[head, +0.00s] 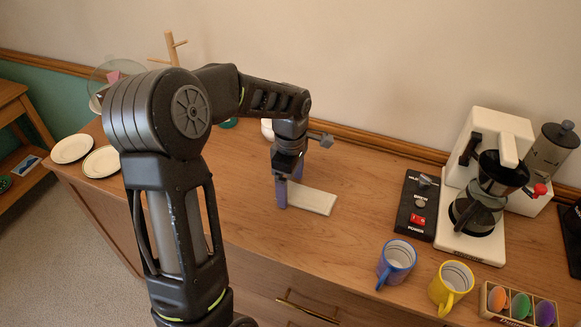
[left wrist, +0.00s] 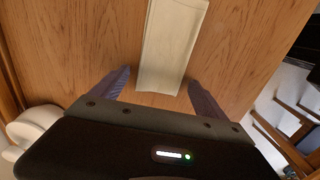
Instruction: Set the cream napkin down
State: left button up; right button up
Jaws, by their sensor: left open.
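The cream napkin (head: 311,199) is a folded rectangle lying flat on the wooden cabinet top. In the left wrist view the napkin (left wrist: 172,45) runs up from between the fingertips, with its near end between the two fingers. My left gripper (head: 285,190) points down at the napkin's left end, and in the wrist view its fingers (left wrist: 153,88) stand apart on either side, with gaps to the napkin. It is open. Part of the napkin's left end is hidden by the gripper in the head view. My right gripper is not in view.
A black power switch box (head: 418,205) and a coffee maker (head: 485,190) stand to the right. A blue mug (head: 396,262), a yellow mug (head: 451,285) and a holder of coloured eggs (head: 518,305) are at the front right. White plates (head: 72,149) lie at the left. Bare wood surrounds the napkin.

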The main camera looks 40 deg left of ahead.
pick_arm(q)
notch_tip(320, 180, up, 12)
jog(key=shift+b, duration=0.4)
jog(key=shift+f, duration=0.1)
dwell(0.3)
